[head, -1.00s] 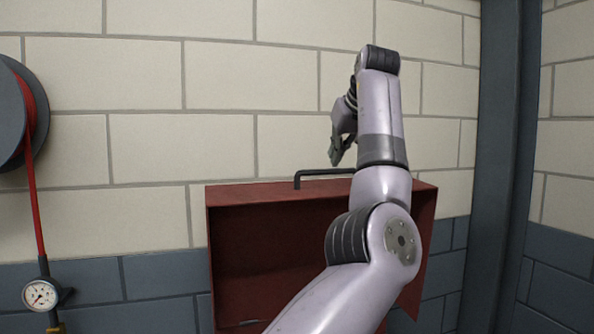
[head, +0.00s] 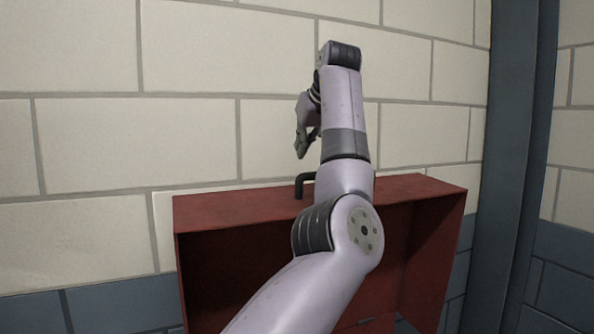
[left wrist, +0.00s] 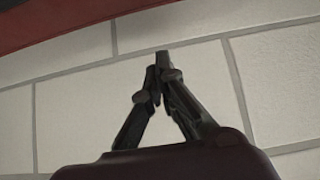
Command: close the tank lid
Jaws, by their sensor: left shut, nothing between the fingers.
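The red tank lid (head: 235,205), a hollow box shape, stands raised against the wall with its dark open side facing me. A black bar handle (head: 300,186) sits on its top edge, partly hidden behind my arm. My left gripper (head: 302,146) is above the top edge near the handle, apart from it, pointing down. In the left wrist view its fingers (left wrist: 157,76) are together and empty, with pale wall behind them. A red edge of the lid (left wrist: 60,25) crosses the upper left there. The tank below is not clearly seen. My right gripper is out of view.
A pale block wall (head: 190,60) with a dark blue lower band (head: 115,305) stands close behind the lid. A dark blue-grey post (head: 510,160) rises to the right. The space above the lid's left part is clear.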

